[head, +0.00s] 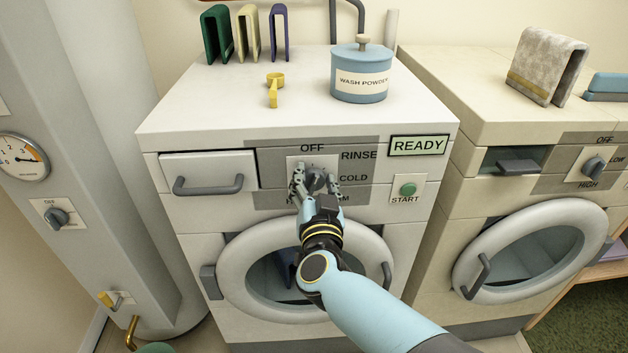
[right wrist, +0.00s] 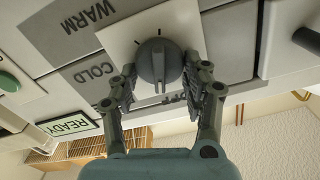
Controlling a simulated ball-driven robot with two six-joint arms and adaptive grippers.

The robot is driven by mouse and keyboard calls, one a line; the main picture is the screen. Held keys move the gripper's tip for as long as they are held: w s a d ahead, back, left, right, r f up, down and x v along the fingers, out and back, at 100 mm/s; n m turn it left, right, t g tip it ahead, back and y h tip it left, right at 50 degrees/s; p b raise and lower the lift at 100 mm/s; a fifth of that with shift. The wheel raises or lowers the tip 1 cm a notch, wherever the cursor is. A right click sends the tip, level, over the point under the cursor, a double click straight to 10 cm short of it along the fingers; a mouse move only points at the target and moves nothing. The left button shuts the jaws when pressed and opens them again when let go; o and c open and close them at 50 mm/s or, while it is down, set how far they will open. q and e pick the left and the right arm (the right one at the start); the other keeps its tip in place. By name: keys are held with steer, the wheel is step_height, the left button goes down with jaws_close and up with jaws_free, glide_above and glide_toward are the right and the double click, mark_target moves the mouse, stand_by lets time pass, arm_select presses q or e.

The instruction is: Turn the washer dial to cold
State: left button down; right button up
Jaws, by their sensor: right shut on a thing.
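The washer (head: 195,135) stands in the middle of the head view. Its grey dial (head: 317,181) sits on a pale square plate, with OFF above it, RINSE and COLD (head: 354,178) to its right, and WARM mostly hidden lower right. My right gripper (head: 316,186) is shut on the dial, one finger on each side. In the right wrist view, which is roughly upside down, the dial (right wrist: 157,62) shows between the fingers. Its raised bar lies along the line toward OFF, not toward COLD (right wrist: 97,75). The left gripper is out of view.
A READY display (head: 418,146) and a green START button (head: 408,188) are right of the dial. The detergent drawer (head: 208,170) is at left. A wash powder jar (head: 361,75) and yellow object (head: 275,88) stand on top. A dryer (head: 530,200) is at right.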

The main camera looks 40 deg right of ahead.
steer(key=m, duration=0.3)
steer(key=shift+s+d+f+m, duration=0.1)
steer(key=shift+d+m, duration=0.05)
steer(key=shift+m, duration=0.25)
steer(key=m, duration=0.2)
steer(key=m+b, duration=0.1)
steer(key=m, duration=0.1)
steer(key=shift+s+d+f+m, duration=0.1)
steer(key=shift+f+m, duration=0.1)
steer(key=shift+m, duration=0.1)
steer(key=m, duration=0.1)
steer(key=m+b, duration=0.1)
steer(key=m, duration=0.1)
steer(key=m+b, duration=0.1)
steer(key=shift+f, duration=0.25)
steer(key=shift+m+b, duration=0.65)
steer(key=shift+m, duration=1.45)
steer(key=o, duration=1.1)
